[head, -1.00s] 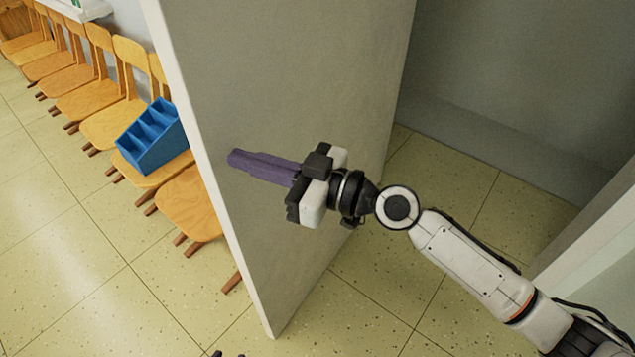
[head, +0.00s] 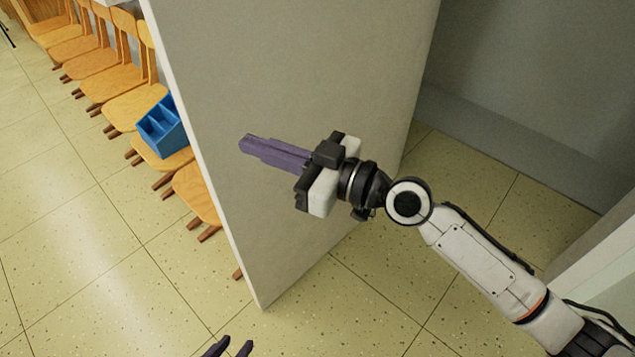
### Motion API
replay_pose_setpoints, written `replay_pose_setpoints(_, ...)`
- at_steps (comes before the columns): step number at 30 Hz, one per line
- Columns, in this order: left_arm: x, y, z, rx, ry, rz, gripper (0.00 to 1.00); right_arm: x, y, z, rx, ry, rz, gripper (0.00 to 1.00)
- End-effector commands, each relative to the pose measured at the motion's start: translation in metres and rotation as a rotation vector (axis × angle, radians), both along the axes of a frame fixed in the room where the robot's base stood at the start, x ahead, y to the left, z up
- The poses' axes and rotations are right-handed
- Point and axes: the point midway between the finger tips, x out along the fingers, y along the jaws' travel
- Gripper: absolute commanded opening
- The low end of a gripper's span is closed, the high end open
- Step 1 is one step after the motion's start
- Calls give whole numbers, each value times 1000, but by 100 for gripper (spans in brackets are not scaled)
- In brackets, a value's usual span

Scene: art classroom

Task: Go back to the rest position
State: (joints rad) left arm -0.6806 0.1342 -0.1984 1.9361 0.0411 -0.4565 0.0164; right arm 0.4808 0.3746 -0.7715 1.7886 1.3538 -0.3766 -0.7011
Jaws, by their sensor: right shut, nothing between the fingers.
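My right gripper (head: 244,142) reaches in from the lower right in the head view, its purple fingers pressed together with nothing between them. It is in front of the face of a grey door panel (head: 290,60); whether it touches the panel cannot be told. My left gripper (head: 230,346) shows only as two dark fingertips at the bottom edge, with a gap between them. The rest of it is out of view.
A row of wooden chairs (head: 117,72) stands along the left beyond the panel. A blue compartment box (head: 163,128) is on one chair. A grey recess (head: 530,70) lies at the right behind my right arm. Open tiled floor (head: 70,260) fills the lower left.

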Motion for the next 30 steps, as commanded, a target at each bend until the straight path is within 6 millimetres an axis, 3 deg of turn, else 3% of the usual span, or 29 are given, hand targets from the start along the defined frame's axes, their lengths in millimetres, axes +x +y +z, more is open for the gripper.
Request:
replay_pose_setpoints(3, 0, -2, -2, -1, -2, -3, 31, -22, -22, -3, -3, 1, -1, 0)
replay_pose_setpoints(10, 0, -3, -9, 1, 3, -7, 31, -56, -53, -3, -3, 1, 0, 0)
replay_pose_setpoints(15, -1, -5, -12, -1, 5, -10, 31, -67, -65, -1, -1, 0, -2, 0)
replay_pose_setpoints(23, 0, -6, -10, -4, 0, -9, 31, -70, -68, -6, 1, 13, -14, 0)
replay_pose_setpoints(26, 0, -7, -9, -4, 0, -10, 31, -68, -72, -31, -4, 54, -65, 0)
replay_pose_setpoints(29, 0, -6, -9, -5, 0, -9, 31, -66, -83, -77, -25, 134, -168, 0)
replay_pose_setpoints(30, 0, -6, -9, -4, 0, -8, 31, -67, -91, -101, -40, 177, -222, 0)
